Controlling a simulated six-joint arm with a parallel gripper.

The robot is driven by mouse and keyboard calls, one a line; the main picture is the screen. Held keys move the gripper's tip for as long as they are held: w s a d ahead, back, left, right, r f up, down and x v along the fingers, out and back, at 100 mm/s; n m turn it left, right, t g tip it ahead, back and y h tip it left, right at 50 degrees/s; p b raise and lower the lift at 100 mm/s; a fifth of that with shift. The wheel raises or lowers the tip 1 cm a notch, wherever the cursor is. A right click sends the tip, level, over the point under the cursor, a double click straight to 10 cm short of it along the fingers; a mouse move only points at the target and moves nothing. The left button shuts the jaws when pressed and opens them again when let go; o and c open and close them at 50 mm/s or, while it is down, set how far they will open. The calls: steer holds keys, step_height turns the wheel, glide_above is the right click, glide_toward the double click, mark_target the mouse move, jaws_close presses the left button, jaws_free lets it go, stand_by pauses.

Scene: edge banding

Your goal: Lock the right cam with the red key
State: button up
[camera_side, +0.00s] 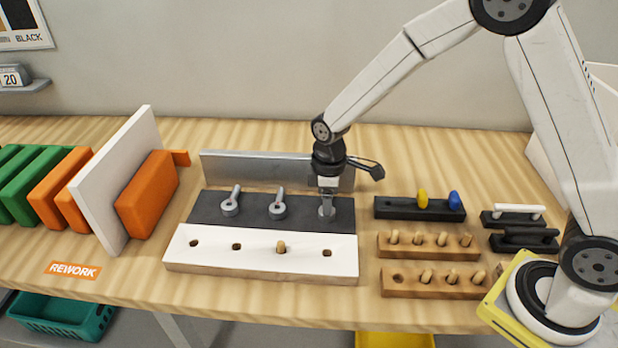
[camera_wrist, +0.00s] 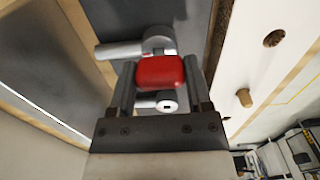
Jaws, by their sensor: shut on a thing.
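My gripper (camera_side: 327,200) points down at the right cam (camera_side: 326,212), the rightmost of three on the dark strip. The wrist view shows my gripper (camera_wrist: 160,85) shut on the red key (camera_wrist: 160,72), whose rounded red head sits between the fingers. The key's lower end is hidden, so I cannot tell whether it touches the cam. In the wrist view a grey cam with a small dark slot (camera_wrist: 167,106) shows just below the key head. The middle cam (camera_side: 278,208) and left cam (camera_side: 231,206) have levers pointing towards the back.
A white board (camera_side: 210,250) with holes and one dowel (camera_side: 281,247) lies in front of the strip. A metal fence (camera_side: 250,167) stands behind. The black key rack (camera_side: 395,209) at right holds a yellow key (camera_side: 422,198) and a blue key (camera_side: 454,200). Dowel blocks (camera_side: 430,253) stand before it.

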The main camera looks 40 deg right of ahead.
steer(key=n, duration=0.4)
steer(key=shift+n, duration=0.3)
steer(key=shift+w, duration=0.1)
steer(key=shift+n, duration=2.4)
